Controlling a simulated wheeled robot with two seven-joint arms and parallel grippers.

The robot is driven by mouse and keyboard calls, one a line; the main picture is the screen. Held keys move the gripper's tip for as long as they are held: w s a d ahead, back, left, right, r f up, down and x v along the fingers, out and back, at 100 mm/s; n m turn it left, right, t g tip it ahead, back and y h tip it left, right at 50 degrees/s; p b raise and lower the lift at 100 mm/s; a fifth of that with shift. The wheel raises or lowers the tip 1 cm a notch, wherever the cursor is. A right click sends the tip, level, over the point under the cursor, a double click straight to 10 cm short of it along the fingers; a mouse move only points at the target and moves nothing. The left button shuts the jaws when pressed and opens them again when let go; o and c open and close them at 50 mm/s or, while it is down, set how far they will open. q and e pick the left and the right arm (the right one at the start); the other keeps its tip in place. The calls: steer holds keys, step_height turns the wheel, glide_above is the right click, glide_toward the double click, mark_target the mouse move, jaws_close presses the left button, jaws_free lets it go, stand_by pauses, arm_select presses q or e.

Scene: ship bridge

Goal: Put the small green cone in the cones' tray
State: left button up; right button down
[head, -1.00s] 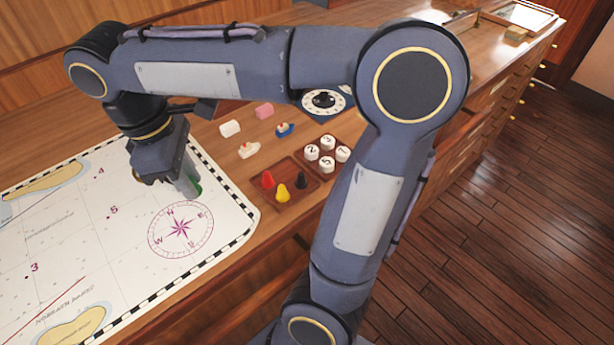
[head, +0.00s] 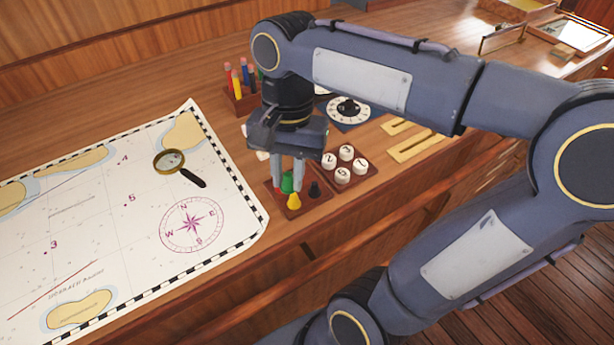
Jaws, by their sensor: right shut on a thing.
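The small green cone (head: 288,182) is between the fingers of my right gripper (head: 289,178), which is shut on it. The gripper points down over the cones' tray (head: 315,202), a small brown wooden tray. The cone is at the tray, but I cannot tell whether it touches the tray's floor. A yellow cone (head: 294,201) and a black cone (head: 314,189) stand in the tray. A red cone shows only as a sliver beside the finger. My left gripper is not in view.
A tray of white numbered discs (head: 344,165) adjoins at the right. The chart (head: 110,225) with a magnifying glass (head: 178,167) lies at the left. A rack of coloured sticks (head: 238,95), a dial (head: 349,108) and brass pieces (head: 412,140) are behind and to the right.

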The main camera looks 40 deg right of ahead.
steer(key=w+d+f, duration=0.4)
steer(key=w+d+f+p, duration=0.1)
steer(key=w+d+f, duration=0.2)
steer(key=d+f, duration=0.1)
steer(key=shift+w+d, duration=0.25)
steer(key=shift+w, duration=0.1)
steer(key=shift+w+d+f, duration=0.25)
steer(key=shift+d+f, duration=0.05)
steer(key=shift+f, duration=0.15)
step_height(320, 180, down, 4)
steer(key=shift+w+d+r, duration=0.1)
steer(key=shift+w+r, duration=0.05)
steer(key=shift+r, duration=0.1)
steer(key=shift+f, duration=0.2)
steer(key=c, duration=1.5)
jaws_free()
steer(key=shift+c, duration=0.2)
